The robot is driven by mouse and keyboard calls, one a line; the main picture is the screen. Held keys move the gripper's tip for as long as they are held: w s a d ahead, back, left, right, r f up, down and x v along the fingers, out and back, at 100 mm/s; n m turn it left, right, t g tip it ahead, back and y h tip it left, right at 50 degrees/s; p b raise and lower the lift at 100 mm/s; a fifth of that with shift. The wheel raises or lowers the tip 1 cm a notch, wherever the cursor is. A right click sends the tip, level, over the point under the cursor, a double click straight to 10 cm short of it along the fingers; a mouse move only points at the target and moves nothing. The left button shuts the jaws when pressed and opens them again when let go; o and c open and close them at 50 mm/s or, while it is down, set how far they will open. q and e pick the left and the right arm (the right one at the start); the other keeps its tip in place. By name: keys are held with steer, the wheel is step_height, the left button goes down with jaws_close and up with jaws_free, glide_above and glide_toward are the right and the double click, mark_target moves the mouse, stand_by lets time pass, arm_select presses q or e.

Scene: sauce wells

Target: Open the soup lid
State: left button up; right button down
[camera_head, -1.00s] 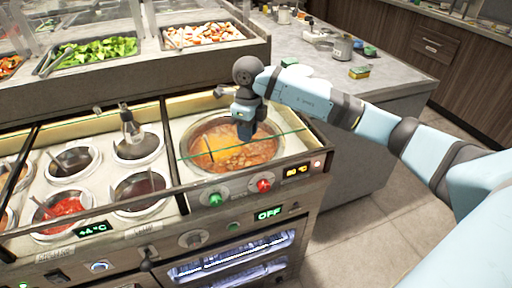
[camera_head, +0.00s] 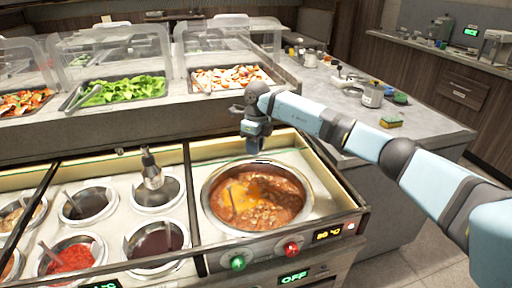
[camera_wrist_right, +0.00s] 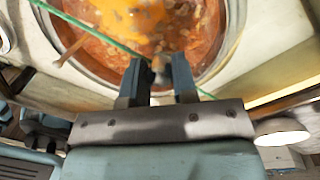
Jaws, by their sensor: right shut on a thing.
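My right gripper (camera_head: 254,148) shows above the well's far rim. In the wrist view the right gripper (camera_wrist_right: 159,78) is shut on a small knob-like handle (camera_wrist_right: 160,68), mostly hidden between the fingers. A thin green edge of the clear soup lid (camera_wrist_right: 90,27) crosses in front of the soup there. The clear pane itself hardly shows, and its exact tilt cannot be told. In the head view no green edge shows across the soup. My left gripper is not in view.
Sauce wells, one with red sauce (camera_head: 70,262), stand left of the soup. Trays of lettuce (camera_head: 125,88) and chopped food (camera_head: 232,77) sit behind under clear guards. The grey counter (camera_head: 430,120) at right carries a sponge (camera_head: 391,121) and small jars.

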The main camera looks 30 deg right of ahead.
steer(key=c, duration=0.9)
jaws_free()
steer(key=r, duration=0.4)
steer(key=r+p, duration=0.1)
steer(key=r, duration=0.4)
steer(key=d+r, duration=0.1)
steer(key=r, duration=0.3)
steer(key=shift+w+r, duration=0.25)
steer(key=shift+r, duration=0.15)
